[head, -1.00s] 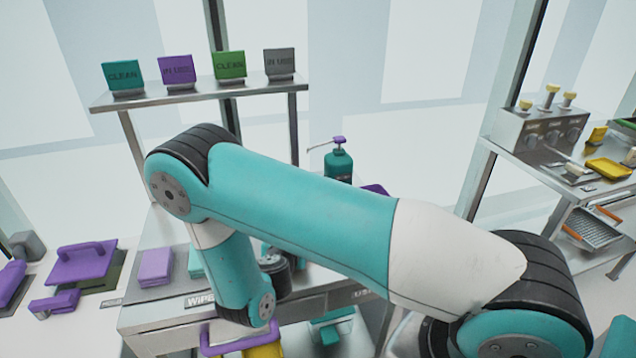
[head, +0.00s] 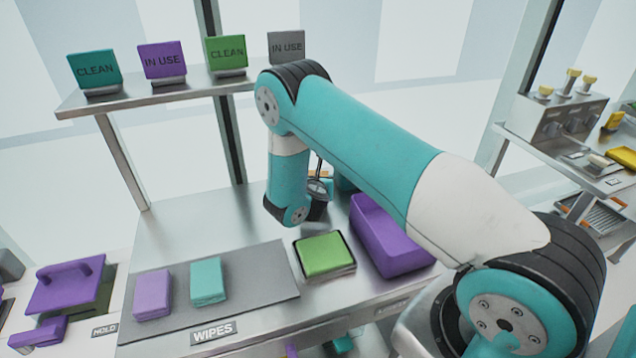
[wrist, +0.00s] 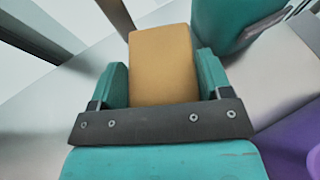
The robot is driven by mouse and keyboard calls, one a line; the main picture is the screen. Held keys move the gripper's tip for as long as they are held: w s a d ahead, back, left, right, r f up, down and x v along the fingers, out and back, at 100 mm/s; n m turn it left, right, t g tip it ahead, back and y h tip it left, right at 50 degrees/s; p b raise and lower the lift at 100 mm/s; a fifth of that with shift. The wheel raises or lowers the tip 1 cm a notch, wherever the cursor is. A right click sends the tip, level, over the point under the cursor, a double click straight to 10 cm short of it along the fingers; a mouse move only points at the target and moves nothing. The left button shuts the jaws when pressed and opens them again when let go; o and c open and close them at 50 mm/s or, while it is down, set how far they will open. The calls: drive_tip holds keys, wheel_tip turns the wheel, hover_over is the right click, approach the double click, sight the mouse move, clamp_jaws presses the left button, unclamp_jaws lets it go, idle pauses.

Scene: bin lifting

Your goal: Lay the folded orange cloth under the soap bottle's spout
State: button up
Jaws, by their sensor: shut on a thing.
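The folded orange cloth (wrist: 164,62) sits between the teal fingers of my gripper (wrist: 161,84) in the wrist view, so the gripper is shut on it. In the head view, my arm hides most of the gripper, and only a thin sliver of the cloth (head: 319,173) shows beside the wrist. The teal soap bottle (wrist: 232,22) stands close beyond the cloth, to its upper right in the wrist view. My arm covers nearly all of the bottle in the head view. Its spout is not visible now, so I cannot tell whether the cloth is under it.
A purple bin (head: 388,238) and a green cloth (head: 325,253) on a dark tray stand on the metal table's right. Lilac (head: 152,294) and teal (head: 207,281) cloths lie on the grey WIPES mat (head: 250,290). A sign shelf (head: 190,92) stands behind; the table's back left is bare.

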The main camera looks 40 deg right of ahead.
drive_tip(key=shift+w+d, duration=0.2)
drive_tip(key=f+b, duration=0.1)
drive_tip(key=f, duration=0.1)
drive_tip(key=f+b, duration=0.1)
drive_tip(key=b, duration=0.1)
drive_tip(key=shift+d+f, duration=0.2)
drive_tip(key=shift+f, duration=0.2)
drive_tip(key=shift+r, duration=0.15)
drive_tip(key=o, duration=1)
drive_tip(key=shift+a, duration=0.1)
